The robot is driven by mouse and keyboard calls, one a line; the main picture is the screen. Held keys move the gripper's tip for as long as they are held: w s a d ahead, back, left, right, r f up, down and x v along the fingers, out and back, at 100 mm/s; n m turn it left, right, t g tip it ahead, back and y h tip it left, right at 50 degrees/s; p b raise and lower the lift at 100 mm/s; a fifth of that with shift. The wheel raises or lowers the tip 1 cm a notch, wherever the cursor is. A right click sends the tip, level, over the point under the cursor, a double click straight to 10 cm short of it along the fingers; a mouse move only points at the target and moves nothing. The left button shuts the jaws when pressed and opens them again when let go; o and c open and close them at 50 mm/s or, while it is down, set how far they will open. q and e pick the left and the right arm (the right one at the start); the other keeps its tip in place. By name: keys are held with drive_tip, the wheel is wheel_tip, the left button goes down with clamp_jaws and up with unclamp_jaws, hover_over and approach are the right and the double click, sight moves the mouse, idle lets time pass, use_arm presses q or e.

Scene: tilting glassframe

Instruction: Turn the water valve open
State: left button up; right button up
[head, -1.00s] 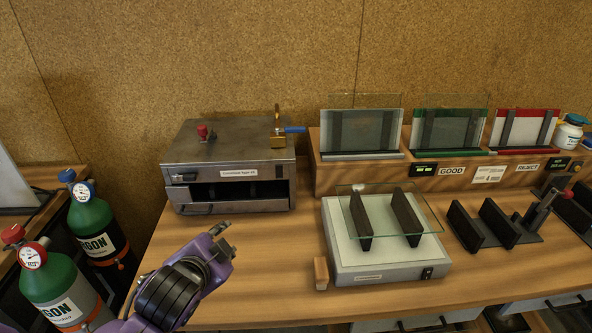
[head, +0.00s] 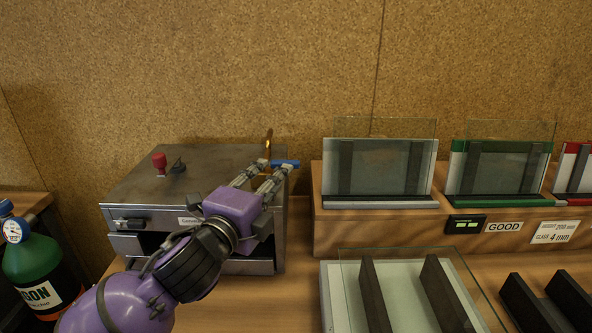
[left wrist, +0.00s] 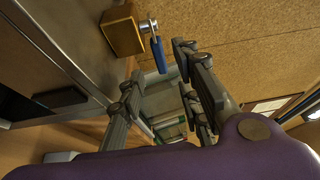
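The water valve has a blue lever handle (head: 287,163) that points right from the brass fitting (head: 268,143) at the back right of the metal machine's top. In the left wrist view, the blue handle (left wrist: 159,55) hangs beside the brass-coloured block (left wrist: 122,32). My left gripper (head: 276,167) is open, its two fingers apart at the handle. In the left wrist view, the handle shows between the open fingertips (left wrist: 158,62). I cannot tell whether either finger touches it. The lower part of the valve is hidden behind my fingers in the head view. My right gripper is not in view.
The metal machine (head: 130,195) carries a red knob (head: 159,163) on its top. A wooden rack (head: 330,222) with glass panes stands just right of the valve. A glass fixture (head: 335,300) lies in front of it. A green gas bottle (head: 38,258) is at far left.

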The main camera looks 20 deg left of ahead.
sight(287, 161)
use_arm(q)
drive_tip(key=w, duration=0.5)
drive_tip(key=w+d, duration=0.1)
drive_tip(key=w, duration=0.2)
drive_tip(key=shift+s, duration=0.1)
drive_tip(key=shift+c, duration=0.2)
clamp_jaws()
